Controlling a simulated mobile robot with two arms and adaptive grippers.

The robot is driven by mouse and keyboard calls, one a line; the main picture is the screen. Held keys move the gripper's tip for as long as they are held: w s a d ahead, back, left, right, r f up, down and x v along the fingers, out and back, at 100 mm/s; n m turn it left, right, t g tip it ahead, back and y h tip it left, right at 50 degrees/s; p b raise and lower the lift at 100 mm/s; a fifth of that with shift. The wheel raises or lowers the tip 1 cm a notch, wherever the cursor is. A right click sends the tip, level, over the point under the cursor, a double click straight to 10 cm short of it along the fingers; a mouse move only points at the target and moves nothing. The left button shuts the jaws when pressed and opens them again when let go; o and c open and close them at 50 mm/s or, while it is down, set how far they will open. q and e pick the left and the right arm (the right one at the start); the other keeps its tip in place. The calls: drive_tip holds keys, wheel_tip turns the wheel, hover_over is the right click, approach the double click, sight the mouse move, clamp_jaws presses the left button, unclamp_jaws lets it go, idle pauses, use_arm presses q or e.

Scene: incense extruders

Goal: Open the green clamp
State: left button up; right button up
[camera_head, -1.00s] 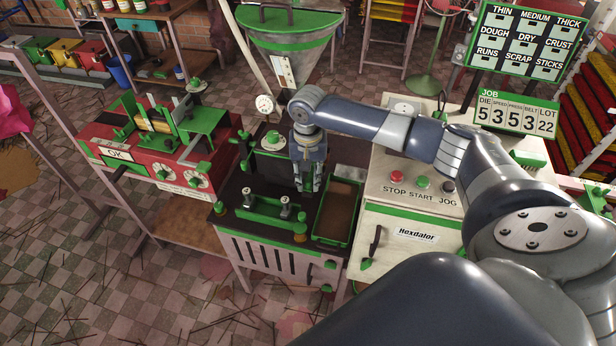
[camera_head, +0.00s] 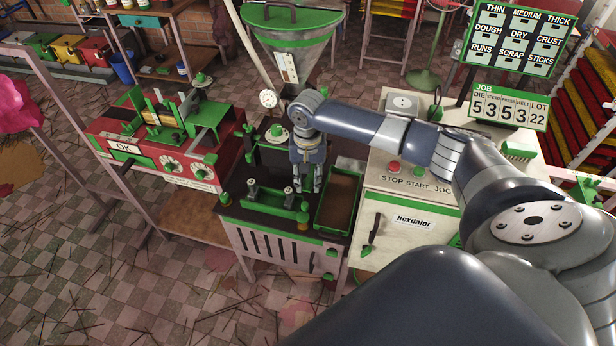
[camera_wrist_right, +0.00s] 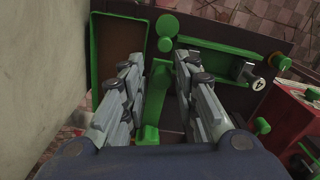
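A green lever-like part (camera_wrist_right: 156,95), which I take to be the clamp, stands between the two fingers of my right gripper (camera_wrist_right: 158,65) in the right wrist view. The fingers are apart, one on each side of it; I cannot tell whether either touches it. In the head view my right gripper (camera_head: 308,187) points down over the dark top of the press bench (camera_head: 237,201), and its fingers hide most of the clamp. Round green knobs (camera_wrist_right: 167,26) lie just beyond the fingertips in the wrist view. My left gripper is not in view.
A green-rimmed brown tray (camera_head: 349,229) lies right of my right gripper. A green bracket (camera_head: 272,208) with pale knobs lies to its left. A hopper (camera_head: 300,50) stands behind. The Hexdalor cabinet (camera_head: 385,225) is on the right, a red machine (camera_head: 225,160) on the left.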

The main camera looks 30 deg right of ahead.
drive_tip(key=shift+w+a+r, duration=0.1)
drive_tip(key=shift+a, duration=0.05)
drive_tip(key=shift+r, duration=0.25)
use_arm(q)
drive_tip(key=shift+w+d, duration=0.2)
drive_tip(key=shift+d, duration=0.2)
use_arm(e)
wheel_tip(320, 180, up, 12)
drive_tip(key=shift+f, duration=0.25)
